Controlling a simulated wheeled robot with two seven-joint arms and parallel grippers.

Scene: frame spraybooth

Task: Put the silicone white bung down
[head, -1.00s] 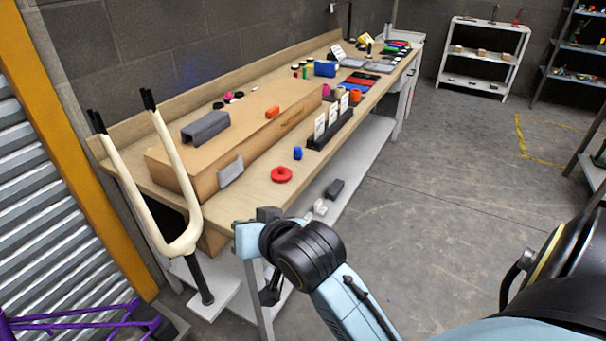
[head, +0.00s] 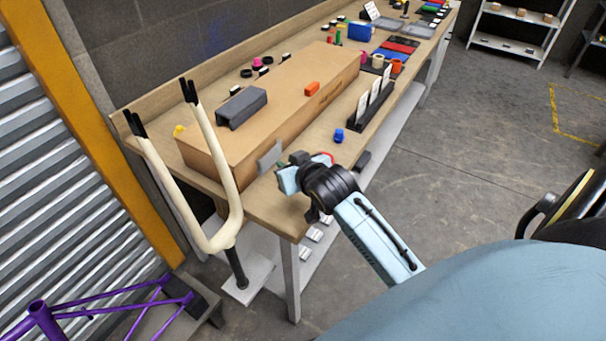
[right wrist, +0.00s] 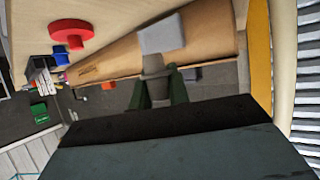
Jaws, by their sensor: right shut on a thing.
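My right gripper (head: 282,164) is at the near end of the workbench (head: 285,215), beside the cardboard box. In the right wrist view its green fingers (right wrist: 158,90) are shut on a small tapered pale grey-white piece, the white bung (right wrist: 154,66). In the head view the bung is not clearly visible at the jaws. I cannot tell whether the bung touches the bench. My left gripper is not in view.
A red knobbed disc (right wrist: 70,32) and a blue bung (head: 338,135) lie near the front edge. A cream fork (head: 225,236) stands left of the bench.

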